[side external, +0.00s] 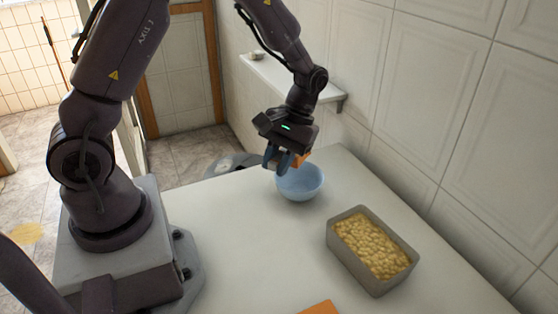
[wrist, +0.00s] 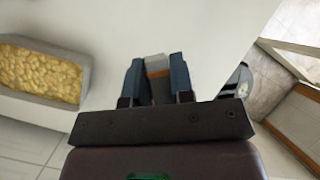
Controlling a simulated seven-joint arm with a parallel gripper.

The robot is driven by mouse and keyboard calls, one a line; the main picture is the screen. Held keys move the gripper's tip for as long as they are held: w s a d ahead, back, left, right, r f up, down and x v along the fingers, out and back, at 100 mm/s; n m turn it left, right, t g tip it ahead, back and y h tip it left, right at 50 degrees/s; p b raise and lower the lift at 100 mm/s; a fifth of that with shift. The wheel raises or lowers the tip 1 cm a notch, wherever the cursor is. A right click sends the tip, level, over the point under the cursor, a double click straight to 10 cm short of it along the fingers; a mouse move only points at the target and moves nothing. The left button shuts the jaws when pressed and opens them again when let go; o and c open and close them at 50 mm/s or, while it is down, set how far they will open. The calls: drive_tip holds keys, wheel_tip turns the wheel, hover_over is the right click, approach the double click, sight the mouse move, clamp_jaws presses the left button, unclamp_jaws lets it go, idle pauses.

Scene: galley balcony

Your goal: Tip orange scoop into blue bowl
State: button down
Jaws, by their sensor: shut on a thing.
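The blue bowl (side external: 299,184) stands on the white counter towards its far end; I cannot see it in the wrist view. My gripper (side external: 279,163) hangs just above the bowl's far-left rim, shut on the orange scoop (side external: 300,159). Only a small orange part of the scoop shows beside the fingers in the side view, above the bowl. In the wrist view a grey and orange piece of the scoop (wrist: 157,72) sits between the two blue-grey fingers. Whether the scoop holds anything, and what is inside the bowl, is hidden.
A grey bin (side external: 352,270) full of yellowish pieces stands on the counter nearer the camera; it also shows in the wrist view (wrist: 40,107). A flat orange thing (side external: 321,308) is cut off at the bottom edge. A tiled wall and shelf (side external: 285,78) border the right side.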

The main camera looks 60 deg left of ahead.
drive_tip(key=shift+a+r+m+g, duration=0.1)
drive_tip(key=shift+a+m+g, duration=0.2)
drive_tip(key=shift+g, duration=0.2)
wheel_tip(320, 180, down, 3)
drive_tip(key=shift+r, duration=0.1)
idle(0.4)
drive_tip(key=shift+w+a+g+h, duration=0.2)
drive_tip(key=shift+w+g+h, duration=0.15)
drive_tip(key=shift+g+h, duration=0.25)
